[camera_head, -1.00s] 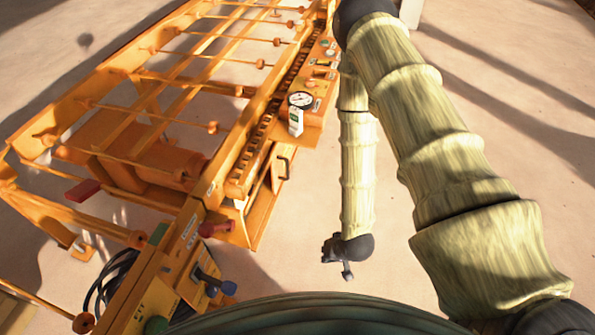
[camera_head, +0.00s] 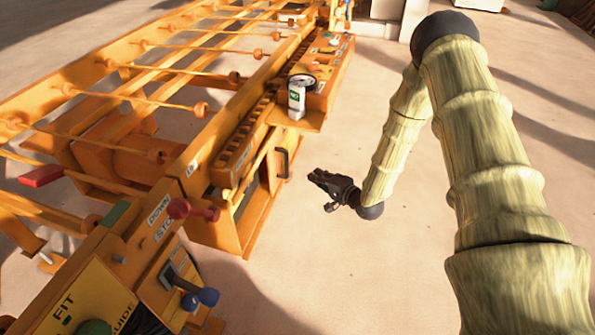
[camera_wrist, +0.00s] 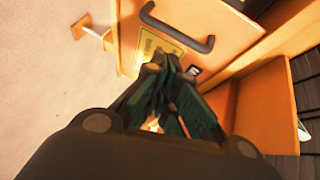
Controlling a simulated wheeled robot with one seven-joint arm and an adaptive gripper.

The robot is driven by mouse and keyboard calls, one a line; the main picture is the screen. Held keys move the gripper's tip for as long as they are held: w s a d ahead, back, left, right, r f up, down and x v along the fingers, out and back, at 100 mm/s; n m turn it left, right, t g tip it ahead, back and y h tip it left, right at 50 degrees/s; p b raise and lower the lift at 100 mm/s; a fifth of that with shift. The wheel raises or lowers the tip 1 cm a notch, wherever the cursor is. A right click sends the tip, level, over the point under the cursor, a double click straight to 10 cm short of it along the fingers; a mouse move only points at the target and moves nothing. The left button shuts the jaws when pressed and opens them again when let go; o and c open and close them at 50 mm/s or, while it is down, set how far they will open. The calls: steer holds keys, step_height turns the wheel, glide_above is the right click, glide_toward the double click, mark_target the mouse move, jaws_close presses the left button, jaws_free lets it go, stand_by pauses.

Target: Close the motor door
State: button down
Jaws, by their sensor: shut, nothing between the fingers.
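The motor door (camera_head: 274,168) is an orange panel with a black bar handle (camera_head: 284,163) on the side of the orange machine. It appears ajar, with a gap beside it. In the wrist view the door (camera_wrist: 213,17) carries the dark handle (camera_wrist: 178,30) and a yellow label. My gripper (camera_head: 318,180) is shut and empty, to the right of the door and apart from it in the head view. In the wrist view its fingertips (camera_wrist: 166,62) overlap the door's picture just below the handle; contact cannot be told.
The orange machine frame (camera_head: 190,160) with rods fills the left. The floor right of the machine is clear.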

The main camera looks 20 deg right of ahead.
mark_target(280, 153)
steer(key=w+a+m+t+y+b, duration=0.1)
steer(key=w+a+b, duration=0.3)
steer(key=w+b, duration=0.5)
steer(key=shift+w+r+t+y, duration=0.3)
steer(key=shift+w+r+t, duration=0.2)
steer(key=shift+w, duration=0.1)
stand_by(0.4)
